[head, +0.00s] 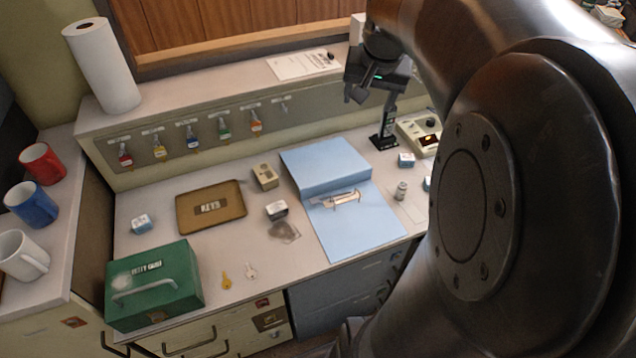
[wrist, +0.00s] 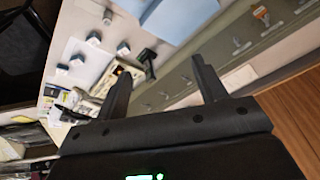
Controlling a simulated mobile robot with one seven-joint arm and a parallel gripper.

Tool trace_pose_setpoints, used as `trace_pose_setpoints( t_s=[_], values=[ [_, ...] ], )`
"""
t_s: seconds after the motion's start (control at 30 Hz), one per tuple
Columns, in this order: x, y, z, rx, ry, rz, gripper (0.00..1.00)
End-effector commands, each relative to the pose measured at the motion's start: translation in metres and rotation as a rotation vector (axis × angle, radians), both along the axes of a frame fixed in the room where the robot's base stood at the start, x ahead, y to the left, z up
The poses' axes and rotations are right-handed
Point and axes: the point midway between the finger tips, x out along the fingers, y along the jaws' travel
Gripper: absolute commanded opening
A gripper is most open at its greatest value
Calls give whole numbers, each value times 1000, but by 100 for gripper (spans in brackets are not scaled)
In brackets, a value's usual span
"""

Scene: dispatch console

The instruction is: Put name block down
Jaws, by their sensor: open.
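Several small white-and-blue blocks rest on the counter; I cannot read names on them. One block (head: 141,224) is at the left, left of the brown tray. Another block (head: 406,160) is at the right by the beige device, and a third (head: 427,184) is partly hidden by my arm. In the wrist view, blocks (wrist: 123,48) show at upper left, apart from the fingers. My gripper (head: 357,96) is raised near the back ledge, above and behind the blue binder. Its fingers are spread with nothing between them in the wrist view (wrist: 162,82).
A blue binder (head: 365,223) lies open mid-counter. The brown key tray (head: 238,205) and green cash box (head: 160,283) are left. A black upright stand (head: 384,141) is below my gripper, beside the beige device (head: 417,137). Keys hang along the back panel.

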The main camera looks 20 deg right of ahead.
Motion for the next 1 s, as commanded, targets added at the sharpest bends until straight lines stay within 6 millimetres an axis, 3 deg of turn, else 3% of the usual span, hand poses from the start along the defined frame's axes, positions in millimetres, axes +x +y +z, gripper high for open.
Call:
trace_pose_setpoints(
  t_s=[0.03, 0.2, 0.4, 0.63, 1.0],
  values=[
    [-13, 24, 4, -12, -13, 57, 65],
    [-57, 87, 3, -51, -46, 230, 65],
    [-112, 140, -12, -100, -85, 418, 65],
    [-149, 166, -29, -137, -108, 543, 65],
    [-154, 169, -33, -143, -111, 561, 65]
  ],
)
